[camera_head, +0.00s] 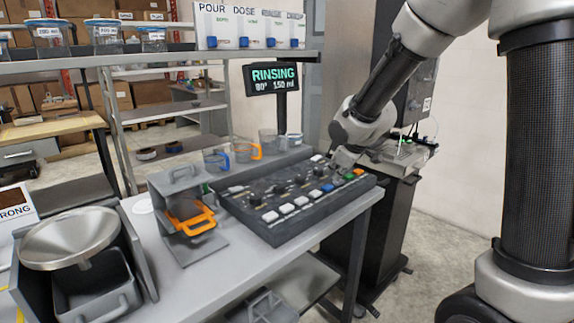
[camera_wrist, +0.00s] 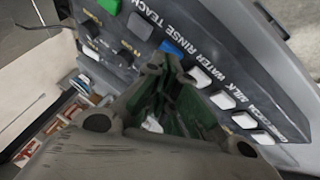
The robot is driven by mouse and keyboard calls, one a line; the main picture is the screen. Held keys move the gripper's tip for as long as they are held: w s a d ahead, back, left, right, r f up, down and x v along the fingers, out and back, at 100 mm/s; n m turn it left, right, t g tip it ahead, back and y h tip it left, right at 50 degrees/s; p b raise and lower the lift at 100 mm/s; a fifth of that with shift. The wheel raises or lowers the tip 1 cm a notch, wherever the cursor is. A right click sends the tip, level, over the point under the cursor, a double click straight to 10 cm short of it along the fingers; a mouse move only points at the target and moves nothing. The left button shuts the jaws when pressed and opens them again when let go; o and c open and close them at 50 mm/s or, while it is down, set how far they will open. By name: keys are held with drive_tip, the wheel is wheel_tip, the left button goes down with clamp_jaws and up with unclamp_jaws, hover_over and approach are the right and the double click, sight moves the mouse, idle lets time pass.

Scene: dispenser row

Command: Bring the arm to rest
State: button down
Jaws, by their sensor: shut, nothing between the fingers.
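My arm reaches down from the upper right in the head view. My gripper (camera_head: 346,158) is at the right back end of the dark control panel (camera_head: 262,216). In the wrist view my gripper (camera_wrist: 168,68) is shut and empty, with its tips over the panel face (camera_wrist: 205,45) near a blue button (camera_wrist: 171,47). I cannot tell whether the tips touch the panel. The panel carries white buttons, black knobs and a blue button (camera_head: 327,188), with green and orange ones at its right end.
A sign (camera_head: 273,78) on a post behind the panel reads RINSING. Left of the panel, an orange-handled container (camera_head: 190,217) sits in a grey stand on the table (camera_head: 245,262). Cups (camera_head: 216,160) stand behind. A shelf (camera_head: 180,59) with jars is above. Open floor lies at the right.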

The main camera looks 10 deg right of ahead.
drive_tip(key=s+d+r+m+g, duration=0.1)
drive_tip(key=s+d+r+m, duration=0.2)
drive_tip(key=s, duration=0.7)
drive_tip(key=s+d+r+m+g+h, duration=0.1)
drive_tip(key=s+d+r+m, duration=0.2)
drive_tip(key=s+d, duration=0.3)
drive_tip(key=s+d+r+m, duration=0.3)
drive_tip(key=s+d+m, duration=0.1)
drive_tip(key=s, duration=1.2)
drive_tip(key=shift+d+r+m+g+h, duration=0.3)
drive_tip(key=shift+d+g, duration=0.05)
drive_tip(key=shift+g, duration=0.05)
